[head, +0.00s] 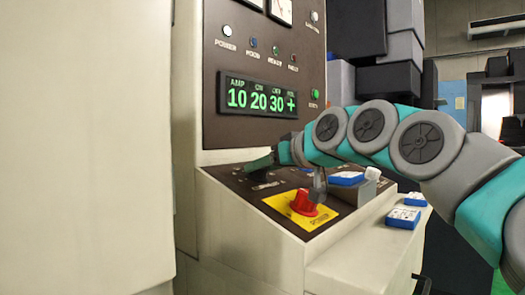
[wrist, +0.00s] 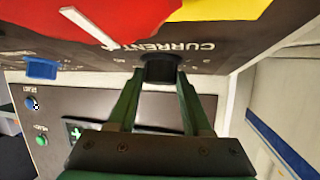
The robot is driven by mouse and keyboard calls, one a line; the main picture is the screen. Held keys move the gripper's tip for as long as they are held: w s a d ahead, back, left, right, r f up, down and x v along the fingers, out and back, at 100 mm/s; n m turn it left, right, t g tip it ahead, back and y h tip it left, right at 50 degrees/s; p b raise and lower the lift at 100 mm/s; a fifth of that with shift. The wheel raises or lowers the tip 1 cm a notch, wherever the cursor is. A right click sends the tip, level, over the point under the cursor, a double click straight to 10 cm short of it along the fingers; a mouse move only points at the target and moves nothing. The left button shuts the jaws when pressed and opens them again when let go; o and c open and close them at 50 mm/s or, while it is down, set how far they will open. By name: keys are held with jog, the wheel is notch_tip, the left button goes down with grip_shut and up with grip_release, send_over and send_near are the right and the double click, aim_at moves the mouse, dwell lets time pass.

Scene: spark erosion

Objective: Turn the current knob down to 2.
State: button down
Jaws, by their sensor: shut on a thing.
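The dark current knob (wrist: 159,66) sits on the brown control panel beside the word CURRENT, which appears upside down in the wrist view. My gripper (wrist: 158,82) is shut on this knob, with one green finger on each side. The pointer and most scale marks around the knob are hidden or too small to read. In the head view my gripper (head: 262,162) reaches onto the sloping panel (head: 240,178) and hides the knob. The green display (head: 258,99) above reads AMP 10, with 20, 30 and + beside it.
A red switch (head: 304,203) on a yellow plate stands close by on the same panel. Blue-and-white boxes (head: 404,217) lie on the ledge at the right. Indicator lights (head: 254,43) sit above the display. The beige cabinet (head: 90,150) fills the left.

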jog(key=n+g+y, duration=0.1)
jog(key=n, duration=0.1)
jog(key=n+g+y+p, duration=0.1)
jog(key=n, duration=0.1)
jog(key=shift+w+d+g+y, duration=0.1)
jog(key=shift+w+g+y, duration=0.1)
jog(key=shift+g+y, duration=0.15)
jog(key=shift+w+d+n+g+y, duration=0.15)
jog(key=shift+n+g+y, duration=0.3)
jog(key=shift+n+g, duration=0.7)
jog(key=shift+n, duration=0.75)
jog(key=shift+n+g+y, duration=0.4)
jog(key=shift+n+g, duration=0.3)
jog(key=shift+g, duration=0.1)
jog(key=shift+c, duration=1.7)
grip_release()
